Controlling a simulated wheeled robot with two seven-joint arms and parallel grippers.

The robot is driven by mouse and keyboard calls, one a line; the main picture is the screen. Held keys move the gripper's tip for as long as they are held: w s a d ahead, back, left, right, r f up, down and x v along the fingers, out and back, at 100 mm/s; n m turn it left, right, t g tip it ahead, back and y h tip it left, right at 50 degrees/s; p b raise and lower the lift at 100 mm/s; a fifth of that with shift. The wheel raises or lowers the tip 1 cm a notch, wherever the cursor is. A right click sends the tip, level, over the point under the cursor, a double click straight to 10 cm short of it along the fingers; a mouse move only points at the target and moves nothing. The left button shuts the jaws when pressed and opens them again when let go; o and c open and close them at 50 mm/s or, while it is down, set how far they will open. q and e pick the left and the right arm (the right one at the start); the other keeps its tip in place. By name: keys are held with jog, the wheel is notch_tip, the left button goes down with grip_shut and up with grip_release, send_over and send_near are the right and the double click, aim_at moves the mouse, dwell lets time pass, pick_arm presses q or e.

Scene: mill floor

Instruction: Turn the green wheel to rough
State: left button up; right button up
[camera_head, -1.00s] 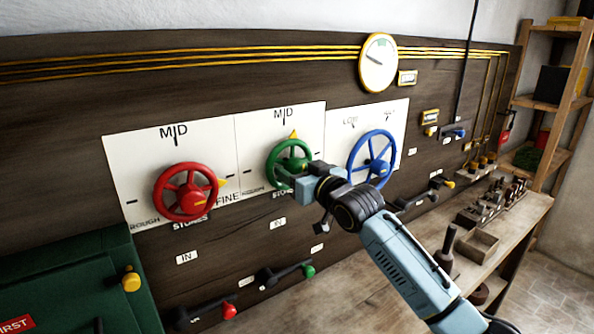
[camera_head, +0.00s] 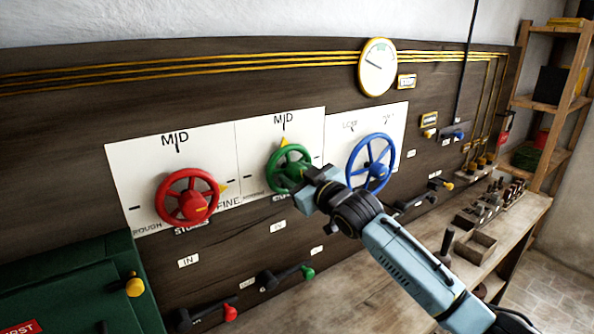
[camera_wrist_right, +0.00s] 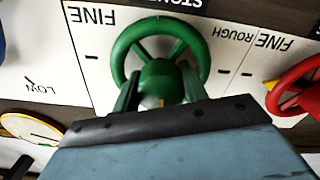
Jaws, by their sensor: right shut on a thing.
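The green wheel (camera_head: 288,163) is mounted on the white panel between the red and blue wheels. Its yellow pointer (camera_head: 283,142) stands close below the MID mark. My right gripper (camera_head: 298,185) is at the wheel's front and covers its lower right part. In the right wrist view, its two fingers (camera_wrist_right: 160,92) sit on either side of the green hub (camera_wrist_right: 160,72), shut on it, with the green rim behind them. A ROUGH label (camera_wrist_right: 235,32) shows beside the wheel there, upside down. My left gripper is not in view.
The red wheel (camera_head: 187,197) is left of the green one, the blue wheel (camera_head: 370,163) right of it. Levers with red (camera_head: 230,313) and green (camera_head: 307,273) knobs stick out below. A wooden bench (camera_head: 375,280) runs under the board.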

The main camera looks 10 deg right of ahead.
jog(key=n+p, duration=0.2)
jog(key=n, duration=0.2)
jog(key=shift+r+n, duration=0.1)
jog(key=shift+n, duration=0.3)
jog(key=n+p, duration=0.1)
jog(key=n, duration=0.2)
jog(key=shift+d+n+p, duration=0.1)
jog(key=shift+n+p, duration=0.2)
jog(key=shift+p, duration=0.1)
jog(key=n+p, duration=0.1)
jog(key=n, duration=0.3)
jog(key=shift+p, duration=0.3)
jog(key=shift+n+p, duration=0.5)
jog(key=shift+n, duration=1.3)
jog(key=o, duration=1)
